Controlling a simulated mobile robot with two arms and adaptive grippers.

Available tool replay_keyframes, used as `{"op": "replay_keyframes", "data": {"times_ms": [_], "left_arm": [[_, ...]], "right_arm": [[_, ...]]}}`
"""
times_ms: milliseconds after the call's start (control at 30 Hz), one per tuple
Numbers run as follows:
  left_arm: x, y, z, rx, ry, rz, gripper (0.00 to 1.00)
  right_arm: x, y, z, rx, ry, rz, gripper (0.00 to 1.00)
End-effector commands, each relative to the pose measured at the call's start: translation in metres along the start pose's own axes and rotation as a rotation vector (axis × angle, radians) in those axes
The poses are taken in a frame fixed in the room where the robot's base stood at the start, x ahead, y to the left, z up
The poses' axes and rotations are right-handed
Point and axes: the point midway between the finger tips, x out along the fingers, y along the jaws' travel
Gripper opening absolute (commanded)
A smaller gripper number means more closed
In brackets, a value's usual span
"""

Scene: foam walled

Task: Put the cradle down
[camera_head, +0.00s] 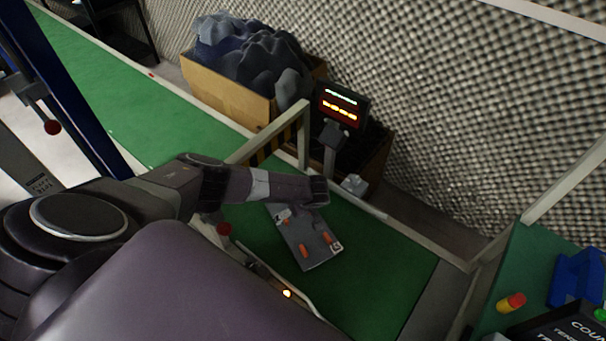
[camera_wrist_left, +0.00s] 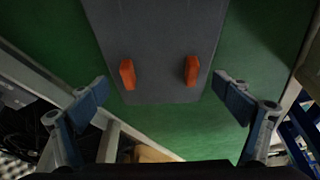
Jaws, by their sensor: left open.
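The cradle is a flat grey plate (camera_head: 307,246) with orange pegs, lying on the green belt surface (camera_head: 375,265) in the head view. In the left wrist view the cradle (camera_wrist_left: 155,35) fills the upper middle, with two orange pegs near its lower edge. My left gripper (camera_wrist_left: 163,88) is open, with its blue-grey fingers apart on either side of the cradle's near end; no contact shows. In the head view my left wrist covers the cradle's upper end. My right gripper is not in view.
A pale rail (camera_head: 375,212) borders the belt. Behind it stand a cardboard box (camera_head: 228,95) of dark lumpy foam and a lit display (camera_head: 342,103). At the lower right a red-and-yellow piece (camera_head: 511,303) and a blue bin (camera_head: 577,279) rest on another green surface.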

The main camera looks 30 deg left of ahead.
Motion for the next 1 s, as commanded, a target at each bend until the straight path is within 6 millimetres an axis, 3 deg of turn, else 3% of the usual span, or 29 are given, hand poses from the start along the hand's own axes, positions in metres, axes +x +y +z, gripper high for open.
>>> {"op": "replay_keyframes", "data": {"times_ms": [100, 367, 867, 1000], "left_arm": [[0.0097, 0.0, 0.0003, 0.001, 0.001, 0.0, 0.94], [0.0104, -0.0001, 0.0001, 0.001, 0.0, 0.001, 0.94], [0.0104, -0.0003, 0.0002, 0.001, 0.0, 0.0, 0.4], [0.01, 0.0001, -0.0003, 0.001, 0.0, 0.001, 0.4]], "right_arm": [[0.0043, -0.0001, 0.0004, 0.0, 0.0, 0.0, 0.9], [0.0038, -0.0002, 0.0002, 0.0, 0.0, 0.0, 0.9], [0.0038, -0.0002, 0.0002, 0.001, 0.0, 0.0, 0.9], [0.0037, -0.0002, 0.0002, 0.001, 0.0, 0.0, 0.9]]}}
